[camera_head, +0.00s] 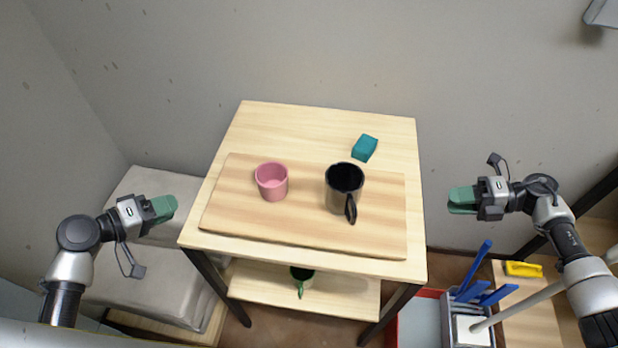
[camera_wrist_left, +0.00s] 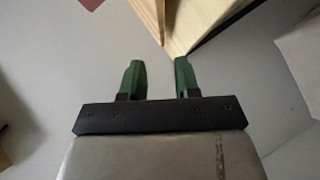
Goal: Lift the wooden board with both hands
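The wooden board (camera_head: 300,225) lies flat on the front part of the table top. A pink cup (camera_head: 272,182) stands on its left half and a black mug (camera_head: 345,188) with its handle toward the front stands right of its middle. My left gripper (camera_head: 172,206) is left of the table, apart from the board. In the left wrist view its two green fingers (camera_wrist_left: 158,78) are spread with nothing between them. My right gripper (camera_head: 452,200) is right of the table, apart from the board; its fingers overlap from this angle, so its opening is unclear.
The light wooden table (camera_head: 310,125) has a teal block (camera_head: 365,147) behind the board. Grey padded blocks (camera_head: 140,265) stand at left. A crate with blue-handled tools (camera_head: 475,280) and a yellow item (camera_head: 523,269) are at lower right.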

